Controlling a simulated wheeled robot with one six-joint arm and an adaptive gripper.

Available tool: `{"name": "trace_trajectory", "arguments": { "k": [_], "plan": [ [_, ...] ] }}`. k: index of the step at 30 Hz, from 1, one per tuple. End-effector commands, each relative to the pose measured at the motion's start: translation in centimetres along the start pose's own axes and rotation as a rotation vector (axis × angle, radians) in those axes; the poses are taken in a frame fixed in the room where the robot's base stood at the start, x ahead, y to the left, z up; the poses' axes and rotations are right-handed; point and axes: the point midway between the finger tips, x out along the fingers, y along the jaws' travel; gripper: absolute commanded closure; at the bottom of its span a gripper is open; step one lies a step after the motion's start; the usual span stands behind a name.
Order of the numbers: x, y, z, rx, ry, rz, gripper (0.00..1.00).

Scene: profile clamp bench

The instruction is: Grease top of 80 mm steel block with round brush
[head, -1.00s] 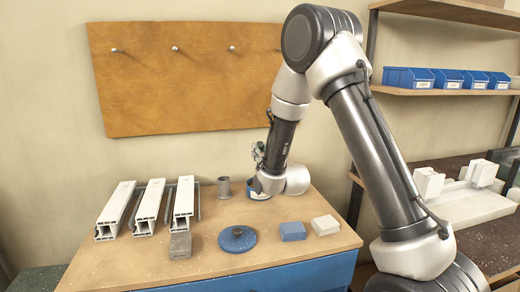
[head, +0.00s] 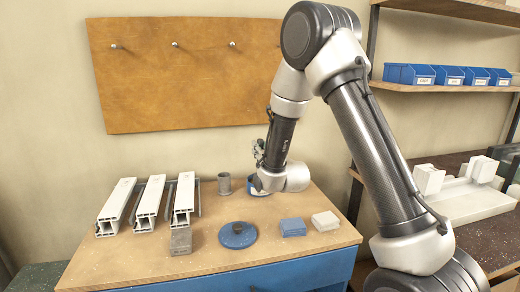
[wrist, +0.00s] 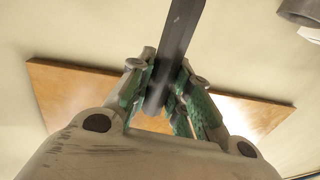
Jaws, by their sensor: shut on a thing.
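The steel block (head: 180,241) stands on the bench in front of the rightmost white profile in the head view. My gripper (head: 259,152) is behind my wrist, above the back of the bench, up and to the right of the block. In the wrist view my gripper (wrist: 162,90) is shut on a dark, straight handle (wrist: 182,25), seemingly the round brush's. Its bristle end is not visible. A round blue lid-like disc (head: 238,236) with a dark knob lies right of the block.
A grey metal cup (head: 224,184) stands behind. A blue block (head: 293,228) and a white block (head: 325,222) lie right of the disc. The bench (head: 215,262) is clear along its front. A shelf stands at right.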

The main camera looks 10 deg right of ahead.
Motion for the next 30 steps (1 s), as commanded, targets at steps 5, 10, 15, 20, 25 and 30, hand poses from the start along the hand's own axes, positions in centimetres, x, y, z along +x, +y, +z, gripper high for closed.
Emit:
{"name": "trace_trajectory", "arguments": {
  "k": [5,10,15,20,25,30],
  "plan": [
    [0.01,0.00,0.21,0.000,0.000,0.000,1.00],
    [0.01,0.00,0.40,0.000,0.000,0.000,1.00],
    [0.01,0.00,0.59,0.000,0.001,0.000,1.00],
    [0.01,0.00,0.66,0.000,0.001,0.000,1.00],
    [0.01,0.00,0.69,0.000,0.000,0.000,1.00],
    [0.00,0.00,0.71,0.000,0.000,0.000,1.00]
  ]
}}
